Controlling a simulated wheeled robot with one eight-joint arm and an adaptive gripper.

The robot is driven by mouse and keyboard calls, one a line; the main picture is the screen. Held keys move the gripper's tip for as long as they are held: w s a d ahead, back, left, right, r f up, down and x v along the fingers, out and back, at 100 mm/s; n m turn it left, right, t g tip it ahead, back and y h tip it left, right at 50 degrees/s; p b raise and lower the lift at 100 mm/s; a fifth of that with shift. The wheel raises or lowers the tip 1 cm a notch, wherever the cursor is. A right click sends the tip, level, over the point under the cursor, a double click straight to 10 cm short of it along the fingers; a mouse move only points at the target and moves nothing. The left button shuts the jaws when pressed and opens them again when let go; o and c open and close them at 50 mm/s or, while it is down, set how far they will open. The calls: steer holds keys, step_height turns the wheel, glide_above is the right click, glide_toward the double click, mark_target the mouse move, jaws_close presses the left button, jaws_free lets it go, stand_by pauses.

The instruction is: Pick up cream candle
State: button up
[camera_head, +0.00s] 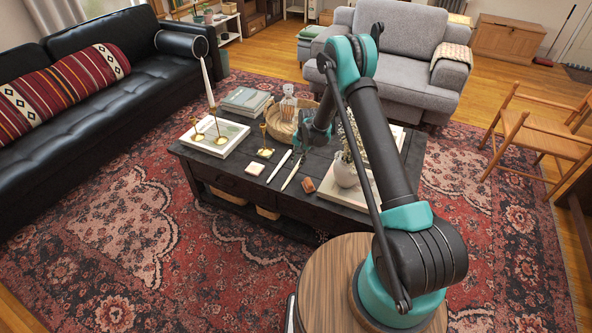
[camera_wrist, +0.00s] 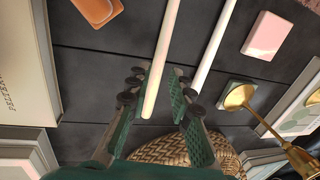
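Two slim cream candles lie side by side on the dark coffee table (camera_head: 234,167). The nearer-right candle (camera_head: 290,178) also shows in the wrist view (camera_wrist: 163,62), with its end reaching between my gripper's fingers. The other candle (camera_head: 279,165) lies outside the fingers, to the right in the wrist view (camera_wrist: 212,48). My gripper (camera_wrist: 157,84) is open, with a visible gap between the candle and the fingers; I cannot tell its height above the table. A third pale candle (camera_head: 207,82) stands upright in a brass candlestick (camera_head: 220,137).
A small pale block (camera_head: 255,169) and a brass holder (camera_head: 265,152) are left of the candles. An orange-brown block (camera_head: 308,185) and a white vase (camera_head: 345,171) are right. A woven basket (camera_head: 282,125) and books (camera_head: 246,101) stand behind. Bare tabletop surrounds the candles.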

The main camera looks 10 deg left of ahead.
mark_target(295, 169)
steer(key=f, duration=0.5)
steer(key=shift+w+a, duration=0.1)
steer(key=shift+a, duration=0.3)
steer(key=shift+r, duration=0.1)
jaws_close()
